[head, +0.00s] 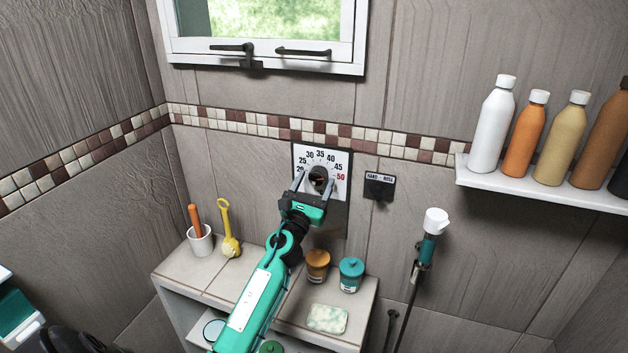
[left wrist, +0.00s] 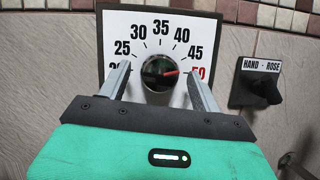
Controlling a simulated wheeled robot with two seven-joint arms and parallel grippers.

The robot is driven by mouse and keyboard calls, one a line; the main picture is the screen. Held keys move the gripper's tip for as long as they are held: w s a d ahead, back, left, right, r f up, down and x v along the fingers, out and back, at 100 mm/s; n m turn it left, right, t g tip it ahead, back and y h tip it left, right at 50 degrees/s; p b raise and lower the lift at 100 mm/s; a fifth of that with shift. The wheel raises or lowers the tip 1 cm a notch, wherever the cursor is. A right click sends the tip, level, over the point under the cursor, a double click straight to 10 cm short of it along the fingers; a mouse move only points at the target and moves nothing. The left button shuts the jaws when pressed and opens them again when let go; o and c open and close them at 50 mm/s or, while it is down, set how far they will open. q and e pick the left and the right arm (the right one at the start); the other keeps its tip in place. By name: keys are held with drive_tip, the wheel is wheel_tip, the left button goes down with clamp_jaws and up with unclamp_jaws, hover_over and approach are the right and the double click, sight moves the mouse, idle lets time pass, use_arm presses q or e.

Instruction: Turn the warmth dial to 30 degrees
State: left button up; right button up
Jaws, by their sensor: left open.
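The warmth dial is a dark round knob (head: 319,177) on a white scale plate (head: 336,160) on the tiled wall. The left wrist view shows the knob (left wrist: 158,74) close up, with figures from about 20 to a red 50 around it. Its red pointer mark aims right, close to the 50. My left gripper (head: 312,186) is open in front of the plate. In the left wrist view its fingers (left wrist: 160,78) stand either side of the knob, with gaps visible; I cannot tell how deep they reach. My right gripper is not in view.
A HAND-ROSE switch (head: 380,187) is right of the dial. Below is a tiled ledge (head: 185,267) with a white cup (head: 200,241), a yellow brush (head: 228,232), jars (head: 351,274) and a soap (head: 327,318). A hand shower (head: 433,224) and a bottle shelf (head: 535,189) are right.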

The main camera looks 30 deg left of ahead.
use_arm(q)
drive_tip(key=c, duration=1)
